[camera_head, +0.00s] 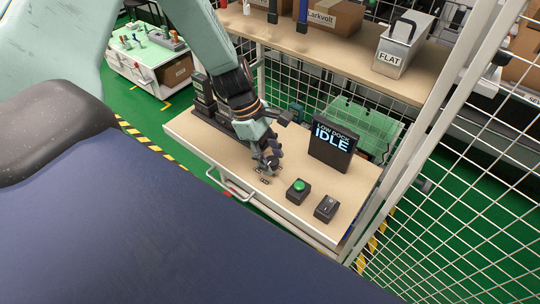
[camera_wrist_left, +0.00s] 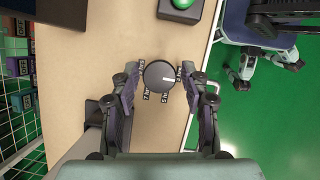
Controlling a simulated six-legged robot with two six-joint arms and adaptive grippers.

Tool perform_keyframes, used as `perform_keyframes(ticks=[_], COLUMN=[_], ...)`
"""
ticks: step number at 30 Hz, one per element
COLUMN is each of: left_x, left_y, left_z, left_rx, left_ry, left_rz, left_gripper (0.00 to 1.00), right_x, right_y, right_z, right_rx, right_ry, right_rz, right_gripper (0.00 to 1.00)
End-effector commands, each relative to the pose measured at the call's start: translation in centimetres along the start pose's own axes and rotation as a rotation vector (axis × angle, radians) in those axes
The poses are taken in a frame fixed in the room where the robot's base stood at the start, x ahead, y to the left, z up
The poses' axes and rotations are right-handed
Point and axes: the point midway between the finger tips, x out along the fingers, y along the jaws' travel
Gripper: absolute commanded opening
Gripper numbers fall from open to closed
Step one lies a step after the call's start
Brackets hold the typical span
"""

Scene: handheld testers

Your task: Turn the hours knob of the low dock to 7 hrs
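The hours knob (camera_wrist_left: 158,77) of the low dock is a dark round dial in the left wrist view. A white line on it points right. Small hrs labels stand around it, mostly too small to read. My left gripper (camera_wrist_left: 160,88) is open with one finger on each side of the knob, and a small gap shows on both sides. In the head view my left gripper (camera_head: 268,168) is low over the bench, and its fingers mostly hide the knob. The low dock display (camera_head: 333,144) reads IDLE. My right gripper is not in view.
A green button (camera_head: 299,187) and a black switch box (camera_head: 326,207) stand right of the gripper on the bench (camera_head: 213,150). Dark boxes (camera_head: 203,98) sit at the bench's left end. A shelf (camera_head: 340,62) with boxes and a wire fence rise behind.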

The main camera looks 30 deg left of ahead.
Motion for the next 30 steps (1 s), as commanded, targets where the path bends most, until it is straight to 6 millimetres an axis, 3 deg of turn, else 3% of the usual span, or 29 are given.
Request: perform_keyframes(ticks=[14,23,30], left_x=[0.01,0.0,-0.02], left_y=[0.01,0.03,0.08], left_z=[-0.05,-0.08,-0.09], left_rx=[0.0,0.04,0.178], left_ry=[0.001,0.002,0.004], left_rz=[0.001,-0.017,-0.075], left_gripper=[0.03,0.03,0.03], right_x=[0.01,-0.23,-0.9], right_y=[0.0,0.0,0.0], right_z=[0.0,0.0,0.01], right_rx=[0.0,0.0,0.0], right_ry=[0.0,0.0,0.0], right_rz=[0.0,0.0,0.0], right_gripper=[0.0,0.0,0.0])
